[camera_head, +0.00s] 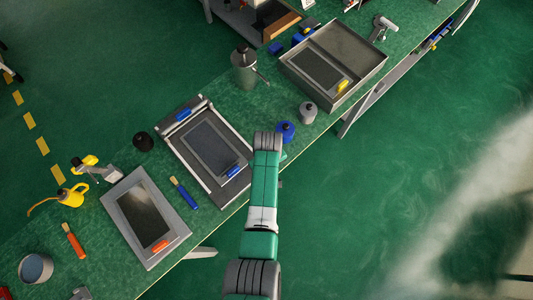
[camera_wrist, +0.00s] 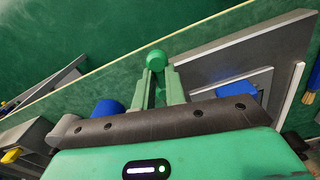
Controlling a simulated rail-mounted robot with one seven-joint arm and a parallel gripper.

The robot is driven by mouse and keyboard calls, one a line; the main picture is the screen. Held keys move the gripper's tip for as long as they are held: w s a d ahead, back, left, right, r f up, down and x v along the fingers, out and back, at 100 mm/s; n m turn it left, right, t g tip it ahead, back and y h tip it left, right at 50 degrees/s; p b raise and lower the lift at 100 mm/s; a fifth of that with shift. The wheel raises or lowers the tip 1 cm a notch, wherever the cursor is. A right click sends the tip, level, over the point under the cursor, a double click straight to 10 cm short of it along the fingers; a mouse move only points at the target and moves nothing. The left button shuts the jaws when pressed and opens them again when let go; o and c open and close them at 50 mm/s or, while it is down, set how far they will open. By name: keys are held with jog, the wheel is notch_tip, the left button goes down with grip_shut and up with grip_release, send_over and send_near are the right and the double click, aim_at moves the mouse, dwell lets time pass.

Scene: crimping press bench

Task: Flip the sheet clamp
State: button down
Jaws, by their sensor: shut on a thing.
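My gripper (camera_wrist: 157,76) shows in the wrist view with its two green fingers close together at a round green knob (camera_wrist: 156,60). The fingers are shut on this knob, near the bench's front edge. I cannot tell for sure whether the knob belongs to the sheet clamp. Beside it is the grey frame (camera_wrist: 222,47) of a flat press. In the head view, this press (camera_head: 172,148) holds a dark panel (camera_head: 211,147) and has a blue handle (camera_head: 233,172) at its near end. My arm hides the gripper and the knob there.
A blue bottle (camera_head: 285,131) and a grey bottle (camera_head: 308,113) stand close to my arm. The floor at right is clear.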

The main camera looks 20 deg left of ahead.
dwell(0.4)
jog(key=c, duration=1.4)
grip_release()
jog(key=shift+c, duration=0.2)
jog(key=shift+r+p, duration=1)
jog(key=shift+r, duration=2.9)
